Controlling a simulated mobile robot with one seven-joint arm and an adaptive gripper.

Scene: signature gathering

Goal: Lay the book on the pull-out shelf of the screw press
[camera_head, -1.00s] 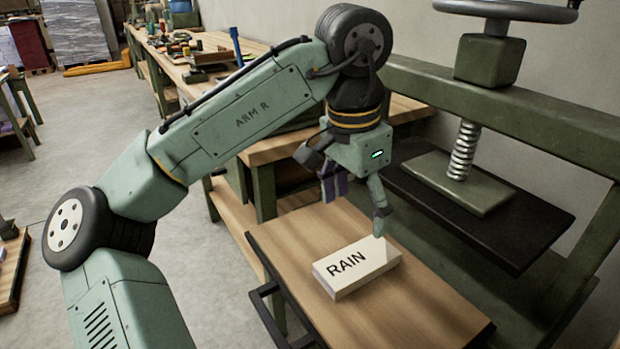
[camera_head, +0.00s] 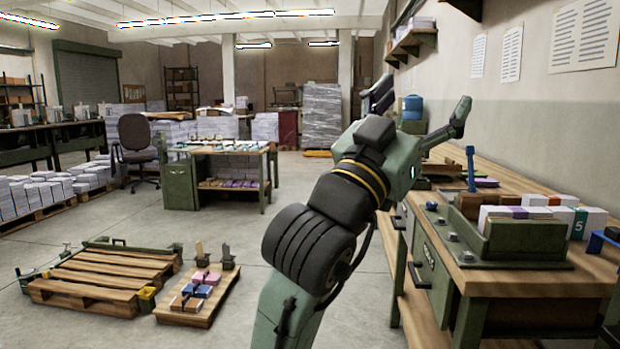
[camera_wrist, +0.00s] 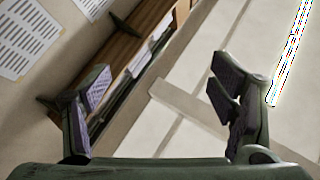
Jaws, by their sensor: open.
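My gripper (camera_head: 418,108) is raised in the middle of the head view, left of the wall and above the level of the workbench. Its fingers are spread wide. In the wrist view my gripper (camera_wrist: 160,105) is open with nothing between the fingers, facing the wall and ceiling. The book lettered RAIN and the screw press with its pull-out shelf are out of both current views.
A workbench (camera_head: 545,280) runs along the right, with a green rack (camera_head: 525,242) of books on it. A pallet (camera_head: 100,275) and a small board with coloured blocks (camera_head: 200,290) lie on the floor at left. Bare floor (camera_head: 130,325) is in front.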

